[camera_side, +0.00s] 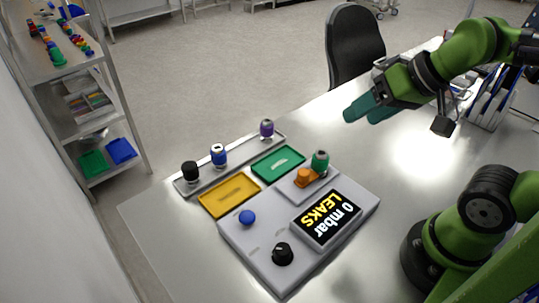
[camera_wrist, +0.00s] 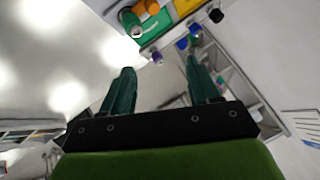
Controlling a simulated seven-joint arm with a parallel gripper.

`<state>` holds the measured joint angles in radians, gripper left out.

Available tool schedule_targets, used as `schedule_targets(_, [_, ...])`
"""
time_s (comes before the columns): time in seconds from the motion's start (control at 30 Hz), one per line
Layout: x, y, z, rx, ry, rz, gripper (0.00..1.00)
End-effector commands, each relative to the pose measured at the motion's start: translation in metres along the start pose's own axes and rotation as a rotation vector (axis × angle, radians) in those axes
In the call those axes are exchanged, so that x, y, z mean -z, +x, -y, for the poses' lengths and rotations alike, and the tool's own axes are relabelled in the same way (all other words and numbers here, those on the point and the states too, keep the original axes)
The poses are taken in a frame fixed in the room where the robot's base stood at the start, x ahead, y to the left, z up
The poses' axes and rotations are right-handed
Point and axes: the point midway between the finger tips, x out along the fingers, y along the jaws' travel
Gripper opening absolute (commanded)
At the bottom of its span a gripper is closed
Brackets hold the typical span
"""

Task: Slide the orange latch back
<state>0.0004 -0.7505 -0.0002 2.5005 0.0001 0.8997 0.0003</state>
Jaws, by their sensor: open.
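The orange latch (camera_side: 306,176) sits on the raised light plate of the grey test panel (camera_side: 252,244), right beside a green fitting (camera_side: 320,161). In the wrist view the orange latch (camera_wrist: 150,7) shows at the top edge, with the green fitting (camera_wrist: 131,22) close to it. My gripper (camera_side: 359,111) is in the air above and behind the panel, up and to the right of the latch in the side view, and touches nothing. In the wrist view my gripper (camera_wrist: 160,75) has its two teal fingers spread, with nothing between them.
The panel carries a display (camera_side: 327,219) reading "0 mbar LEAKS", a blue button (camera_side: 246,217) and a black knob (camera_side: 283,253). Yellow (camera_side: 229,195) and green (camera_side: 278,164) trays lie behind it. A rail holds black, blue and purple fittings (camera_side: 267,129). The table's right side is largely clear.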

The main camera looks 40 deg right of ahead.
Motion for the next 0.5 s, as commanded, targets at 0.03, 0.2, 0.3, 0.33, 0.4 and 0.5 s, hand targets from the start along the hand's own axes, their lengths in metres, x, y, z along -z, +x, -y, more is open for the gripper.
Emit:
schedule_targets(0.03, [0.0000,0.0000,0.0001,0.000,0.000,0.000,0.61])
schedule_targets(0.2, [0.0000,0.0000,0.0001,0.000,-0.001,0.000,0.61])
schedule_targets(0.3, [0.0000,0.0000,0.0002,0.000,-0.001,0.000,0.61])
schedule_targets(0.33, [0.0000,0.0000,0.0002,0.000,-0.001,0.000,0.61])
schedule_targets(0.4, [-0.0005,0.0006,0.0007,0.001,-0.003,0.004,0.57])
schedule_targets(0.5, [-0.0037,0.0092,0.0021,-0.007,-0.010,0.043,0.57])
